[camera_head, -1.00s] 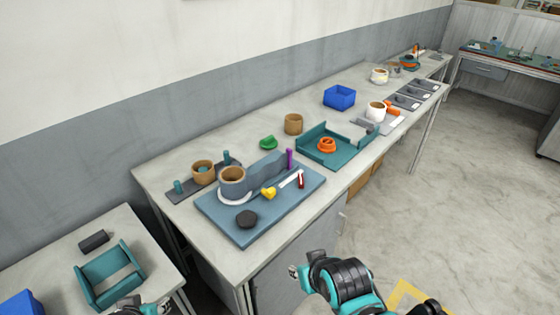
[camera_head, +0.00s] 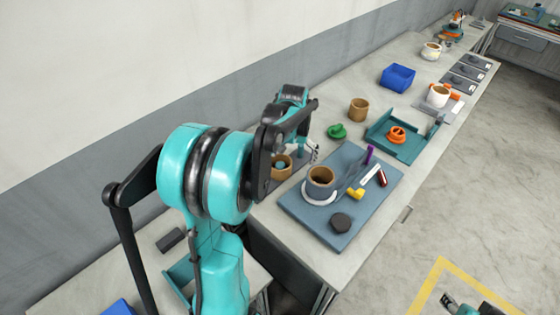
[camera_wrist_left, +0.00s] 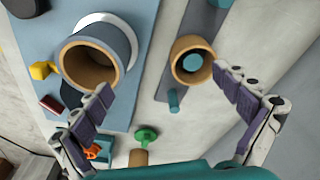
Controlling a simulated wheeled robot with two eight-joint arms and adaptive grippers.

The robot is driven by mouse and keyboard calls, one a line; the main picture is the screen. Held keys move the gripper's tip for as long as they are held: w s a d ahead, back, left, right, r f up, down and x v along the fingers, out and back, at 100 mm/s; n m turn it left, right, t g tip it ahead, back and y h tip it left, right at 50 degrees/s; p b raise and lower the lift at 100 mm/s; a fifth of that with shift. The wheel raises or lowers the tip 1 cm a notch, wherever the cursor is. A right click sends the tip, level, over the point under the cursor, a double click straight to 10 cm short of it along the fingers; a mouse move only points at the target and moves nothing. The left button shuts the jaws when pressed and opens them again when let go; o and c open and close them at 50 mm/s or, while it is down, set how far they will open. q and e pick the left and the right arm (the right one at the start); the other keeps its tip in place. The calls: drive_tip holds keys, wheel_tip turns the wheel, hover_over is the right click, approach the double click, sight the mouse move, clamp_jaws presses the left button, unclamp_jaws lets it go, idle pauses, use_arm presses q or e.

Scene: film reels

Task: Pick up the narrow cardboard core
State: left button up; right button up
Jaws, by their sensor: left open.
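A tan cardboard core (camera_head: 284,174) stands around a teal peg on a dark base at the near left of the long table. In the left wrist view this core (camera_wrist_left: 207,48) looks narrower than the wide core (camera_wrist_left: 68,62) on the blue board. My left gripper (camera_head: 311,150) is open above the peg base, close to the narrow core; arm links hide part of the base. In the left wrist view the open left fingers (camera_wrist_left: 162,78) are empty, with the narrow core beyond and between them, nearer the right finger. Part of my right arm shows at the bottom edge.
The blue board (camera_head: 300,206) holds the wide core (camera_head: 320,182), a dark disc (camera_head: 341,222), a yellow piece (camera_head: 356,194) and a purple post (camera_head: 370,154). Another tan core (camera_head: 358,109) and a green piece (camera_head: 337,131) stand behind. A teal tray (camera_head: 410,151) lies right.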

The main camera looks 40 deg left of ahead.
use_arm(q)
drive_tip(key=n+g+p, duration=0.1)
drive_tip(key=p, duration=0.1)
hover_over(280, 165)
drive_tip(key=f, duration=0.3)
drive_tip(key=shift+s+d+f+h, duration=0.2)
drive_tip(key=shift+d+f+h, duration=0.1)
drive_tip(key=shift+f, duration=0.05)
wheel_tip(280, 165, down, 3)
drive_tip(key=shift+a+r+b, duration=0.1)
drive_tip(key=shift+a+b, duration=0.05)
drive_tip(key=shift+b, duration=0.3)
drive_tip(key=f, duration=0.1)
drive_tip(key=f+b, duration=0.1)
drive_tip(key=f, duration=0.3)
drive_tip(key=shift+w+a+f+b, duration=0.1)
drive_tip(key=shift+w+f+b, duration=0.1)
drive_tip(key=shift+w+b, duration=0.1)
drive_tip(key=shift+s+r, duration=0.1)
drive_tip(key=shift+r, duration=0.05)
drive_tip(key=shift+c, duration=0.7)
drive_tip(key=c, duration=1)
use_arm(e)
drive_tip(key=shift+s+r, duration=0.15)
drive_tip(key=shift+s, duration=0.1)
